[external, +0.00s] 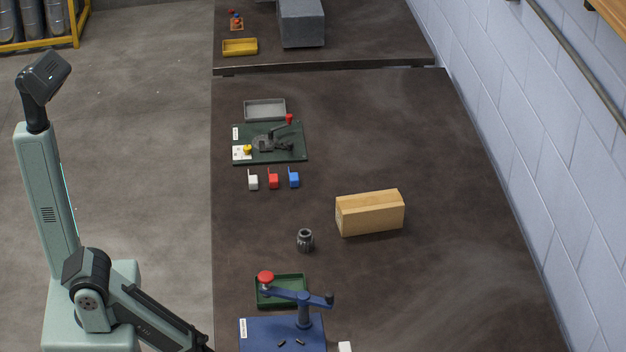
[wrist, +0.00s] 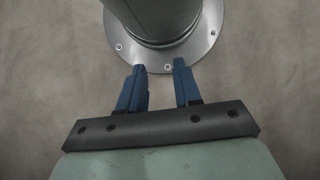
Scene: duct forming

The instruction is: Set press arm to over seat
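A blue press arm (external: 287,295) sits on a blue post (external: 304,313) over a blue base plate (external: 255,332) at the bottom of the external view. It runs left from the post to a red knob (external: 265,277), with a black end (external: 329,299) on the right. The red knob end appears over or beside a green tray (external: 299,279). Two small dark marks (external: 291,342) show on the plate; I cannot tell whether they are the seat. My gripper (wrist: 159,66) is open and empty in the wrist view, away from the press, and out of the external view.
A dark green fixture (external: 290,154) with a red-tipped lever stands farther back, near a grey tray (external: 265,103). White, red and blue pieces (external: 273,181) lie before it. A wooden block (external: 370,213) and dark cylinder (external: 305,240) stand mid-table. The table's right side is clear.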

